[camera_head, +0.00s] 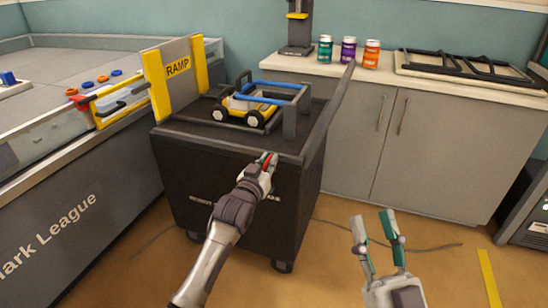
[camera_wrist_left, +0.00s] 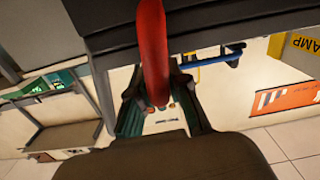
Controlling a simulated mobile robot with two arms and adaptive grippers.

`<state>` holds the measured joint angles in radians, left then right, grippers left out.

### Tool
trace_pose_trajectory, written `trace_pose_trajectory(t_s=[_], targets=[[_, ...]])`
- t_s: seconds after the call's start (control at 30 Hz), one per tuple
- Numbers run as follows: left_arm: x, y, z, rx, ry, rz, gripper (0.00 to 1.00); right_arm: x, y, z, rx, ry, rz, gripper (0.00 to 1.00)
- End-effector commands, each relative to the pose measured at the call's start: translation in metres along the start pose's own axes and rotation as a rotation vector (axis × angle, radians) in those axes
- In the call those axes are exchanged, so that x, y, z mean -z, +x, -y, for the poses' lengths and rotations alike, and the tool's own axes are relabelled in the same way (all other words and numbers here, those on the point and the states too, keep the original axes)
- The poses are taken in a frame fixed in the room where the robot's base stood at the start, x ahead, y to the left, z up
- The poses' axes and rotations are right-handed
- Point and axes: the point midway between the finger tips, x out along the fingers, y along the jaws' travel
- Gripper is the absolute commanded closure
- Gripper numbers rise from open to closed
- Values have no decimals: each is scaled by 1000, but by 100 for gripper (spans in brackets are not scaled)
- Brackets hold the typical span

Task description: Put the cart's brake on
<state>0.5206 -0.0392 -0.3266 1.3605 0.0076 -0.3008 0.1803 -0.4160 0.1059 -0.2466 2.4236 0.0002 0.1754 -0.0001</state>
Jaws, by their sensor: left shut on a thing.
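The cart (camera_head: 225,190) is a dark box on small wheels, standing in the middle of the head view. A red lever (camera_head: 267,168), apparently its brake, sits at the cart's near top edge. My left gripper (camera_head: 268,160) is shut on it and partly hides it. In the left wrist view the red lever (camera_wrist_left: 154,50) comes down between the fingers of my left gripper (camera_wrist_left: 160,110). My right gripper (camera_head: 376,222) is open and empty, low in front of the cabinet, right of the cart.
A yellow and blue wheeled robot (camera_head: 247,105) sits on the cart's top beside a panel marked RAMP (camera_head: 178,72). A walled field (camera_head: 50,150) stands close on the left. Grey cabinets (camera_head: 425,140) stand behind right. Cables lie on the floor.

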Motion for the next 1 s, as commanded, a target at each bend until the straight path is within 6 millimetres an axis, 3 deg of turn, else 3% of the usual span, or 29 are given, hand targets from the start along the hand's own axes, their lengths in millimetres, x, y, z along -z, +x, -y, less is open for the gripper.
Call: trace_pose_trajectory(t_s=[0.3,0.5,0.7,1.0], targets=[[5,0,22,2,-159,3,100,-72,-20,-11,-24,-16,471,60],[4,0,38,2,-280,3,100,-101,-44,-17,-37,-21,689,60],[-1,1,59,1,-433,3,100,-112,-57,-19,-42,-22,771,60],[-9,1,78,-1,-603,5,100,-98,-40,-15,-33,-19,644,60]])
